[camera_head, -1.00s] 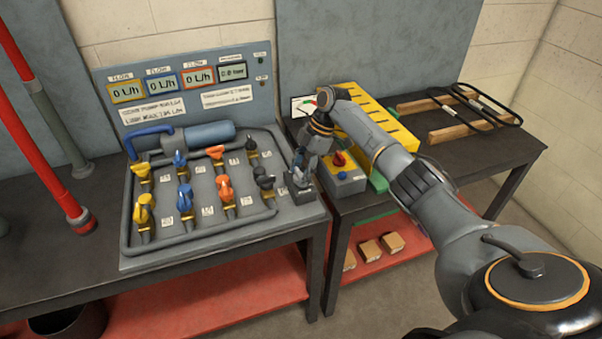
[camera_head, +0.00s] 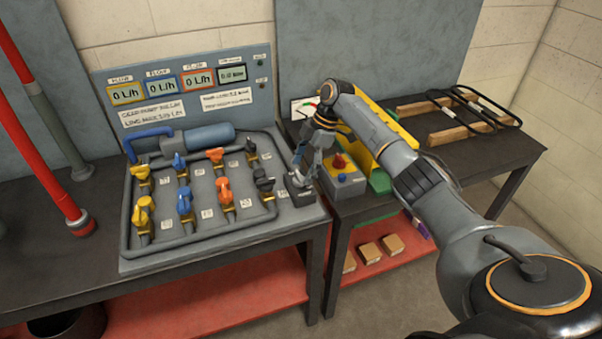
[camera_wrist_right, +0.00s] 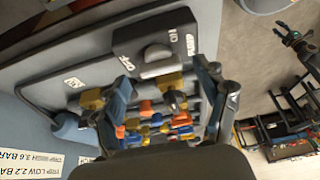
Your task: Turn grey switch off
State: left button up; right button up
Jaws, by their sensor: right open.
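The grey pump switch (camera_head: 300,189) is a dark box at the right front corner of the pipe panel. I cannot tell surely which mark the knob points to. My right gripper (camera_head: 301,164) hangs tilted just above the switch and partly covers it. In the wrist view, the right gripper's fingers (camera_wrist_right: 165,80) are apart, with nothing between them, and the knob lies beyond their tips. My left gripper is not in view.
The grey pipe panel (camera_head: 127,258) carries several orange, yellow, blue and black valves left of the switch. A control box with a red knob (camera_head: 340,161) stands close on the right.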

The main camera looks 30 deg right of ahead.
jog(key=v, duration=0.9)
jog(key=shift+r, duration=0.25)
jog(key=shift+s+d+f, duration=0.1)
